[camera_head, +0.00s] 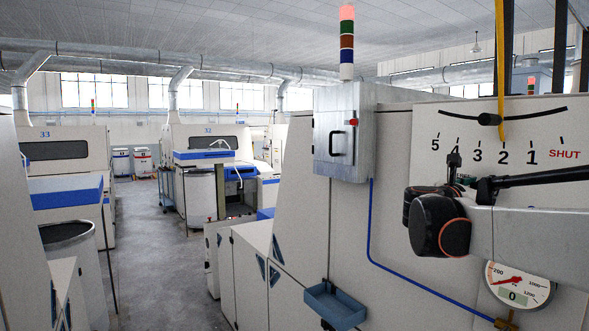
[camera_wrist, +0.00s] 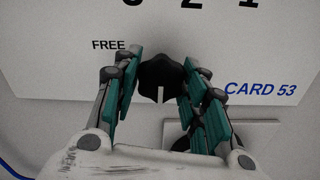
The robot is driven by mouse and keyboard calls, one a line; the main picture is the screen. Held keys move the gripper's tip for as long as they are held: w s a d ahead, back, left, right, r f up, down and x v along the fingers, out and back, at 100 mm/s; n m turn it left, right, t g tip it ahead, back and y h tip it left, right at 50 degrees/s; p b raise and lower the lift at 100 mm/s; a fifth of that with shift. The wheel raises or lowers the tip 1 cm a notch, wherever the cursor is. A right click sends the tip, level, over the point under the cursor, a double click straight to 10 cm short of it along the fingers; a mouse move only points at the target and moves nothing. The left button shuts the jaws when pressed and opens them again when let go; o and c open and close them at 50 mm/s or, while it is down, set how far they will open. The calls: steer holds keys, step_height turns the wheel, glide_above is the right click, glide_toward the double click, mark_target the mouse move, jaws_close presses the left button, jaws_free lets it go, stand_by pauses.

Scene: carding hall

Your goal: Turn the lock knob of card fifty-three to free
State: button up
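In the wrist view a dark lobed knob (camera_wrist: 162,76) sits on the machine's pale panel. A light pointer mark on it points straight down in the picture. The word FREE (camera_wrist: 108,44) is printed to its upper left, and CARD 53 (camera_wrist: 260,89) to its right. My gripper (camera_wrist: 159,68) is open, with one teal-padded finger on each side of the knob. The right finger overlaps or nearly meets the knob's edge; I cannot tell whether either finger touches it. In the head view my arm covers the knob's part of the panel.
Above my arm is a scale (camera_head: 497,155) marked 5 to 1 and SHUT, with a dark slider (camera_head: 489,119) and yellow strap (camera_head: 500,60). A round gauge (camera_head: 517,286) is below. A grey box (camera_head: 337,130) and blue tray (camera_head: 335,306) project leftward. The aisle (camera_head: 155,240) is open.

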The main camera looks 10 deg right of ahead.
steer(key=c, duration=0.3)
steer(key=shift+s+m, duration=0.1)
steer(key=shift+m, duration=0.2)
steer(key=m+b, duration=0.1)
steer(key=m, duration=0.3)
steer(key=shift+s+a+m, duration=0.1)
steer(key=shift+m, duration=0.2)
steer(key=shift+c, duration=0.2)
steer(key=m+b, duration=0.1)
steer(key=m, duration=0.3)
steer(key=shift+r, duration=0.1)
steer(key=m, duration=0.4)
steer(key=shift+b, duration=0.4)
steer(key=m, duration=0.5)
steer(key=shift+r+m+b, duration=0.15)
steer(key=shift+m+b, duration=0.15)
steer(key=m, duration=0.4)
steer(key=shift+r+m, duration=0.1)
steer(key=shift+m, duration=0.3)
